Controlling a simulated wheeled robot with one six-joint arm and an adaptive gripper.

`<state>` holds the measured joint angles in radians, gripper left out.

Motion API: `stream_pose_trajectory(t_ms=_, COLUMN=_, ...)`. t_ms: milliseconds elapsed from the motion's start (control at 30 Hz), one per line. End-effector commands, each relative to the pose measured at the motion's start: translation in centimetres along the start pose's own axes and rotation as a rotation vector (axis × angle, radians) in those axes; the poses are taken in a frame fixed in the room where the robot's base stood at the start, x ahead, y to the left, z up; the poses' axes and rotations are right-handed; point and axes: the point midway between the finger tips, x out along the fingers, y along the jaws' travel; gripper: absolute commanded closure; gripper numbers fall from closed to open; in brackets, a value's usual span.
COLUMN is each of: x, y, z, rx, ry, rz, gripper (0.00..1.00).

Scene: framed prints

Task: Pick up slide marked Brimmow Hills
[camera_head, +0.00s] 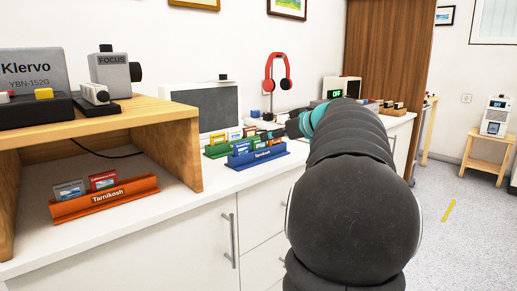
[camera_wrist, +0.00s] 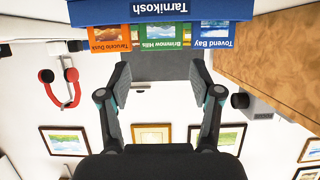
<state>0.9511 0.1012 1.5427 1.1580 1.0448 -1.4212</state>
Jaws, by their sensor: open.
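The slide marked Brimmow Hills has a green frame and shows in the wrist view (camera_wrist: 165,38), upside down, the middle of three slides in a blue rack (camera_wrist: 130,12) labelled Tarnikosh. The orange Tarucelo Dusk slide (camera_wrist: 108,37) and the blue Tovend Bay slide (camera_wrist: 214,36) flank it. My gripper (camera_wrist: 160,76) is open and empty, its fingers in line with the green slide but apart from it in the picture. In the head view the blue rack (camera_head: 250,160) stands on the white counter, with my gripper (camera_head: 275,132) at its far right side, partly hidden by my arm.
A green rack (camera_head: 213,150) with slides stands just behind the blue one. An orange rack (camera_head: 105,199) with two slides sits under the wooden shelf (camera_head: 160,112) at left. A grey screen (camera_head: 218,108) and red headphones (camera_head: 278,72) stand behind. The counter's front is clear.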

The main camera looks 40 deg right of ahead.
Motion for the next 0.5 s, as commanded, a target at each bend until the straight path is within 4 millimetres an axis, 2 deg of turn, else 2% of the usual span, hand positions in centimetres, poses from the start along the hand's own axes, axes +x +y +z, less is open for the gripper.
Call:
stream_pose_trajectory(t_ms=267, x=1.5, y=-0.1, z=-0.1, rx=0.000, ry=0.000, rz=-0.001, gripper=0.35)
stream_pose_trajectory(t_ms=500, x=4.6, y=-0.2, z=-0.1, rx=0.001, ry=-0.001, rz=-0.002, gripper=0.35)
